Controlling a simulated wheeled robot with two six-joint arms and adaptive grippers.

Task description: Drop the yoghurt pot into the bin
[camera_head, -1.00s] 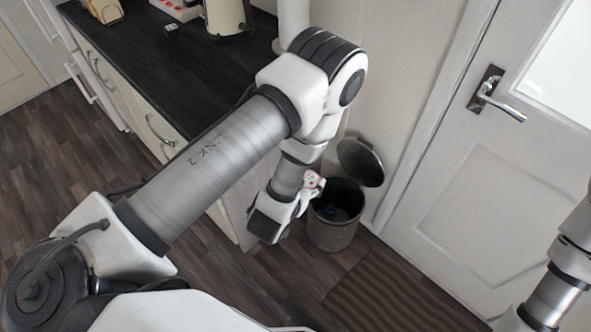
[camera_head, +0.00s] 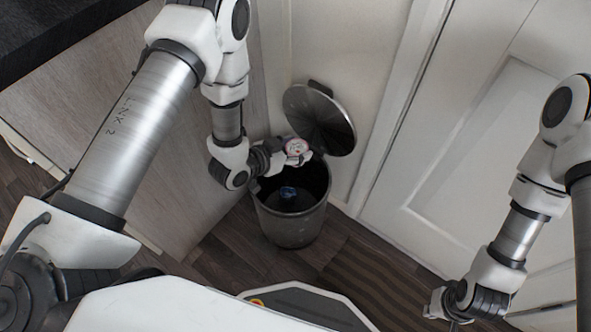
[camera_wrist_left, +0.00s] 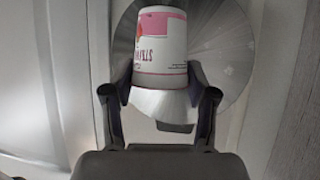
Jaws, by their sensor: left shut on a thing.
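The yoghurt pot (camera_head: 297,146) is white with a pink label. It fills the upper middle of the left wrist view (camera_wrist_left: 160,48), lying between the fingers. My left gripper (camera_head: 290,157) is shut on it; its fingers also show in the left wrist view (camera_wrist_left: 160,92). The dark round bin (camera_head: 290,229) stands open on the floor, its lid (camera_head: 320,120) tipped up behind. In the head view, the pot appears at the back of the bin's mouth, in front of the lid; its exact height is unclear. My right gripper (camera_head: 447,303) is at lower right, its fingers too small to read.
A small blue item (camera_head: 288,193) lies inside the bin. A wooden cabinet side (camera_head: 150,165) is to the left of the bin, under a dark worktop (camera_head: 45,40). A white door (camera_head: 465,140) stands to the right. A striped mat (camera_head: 375,275) lies on the floor.

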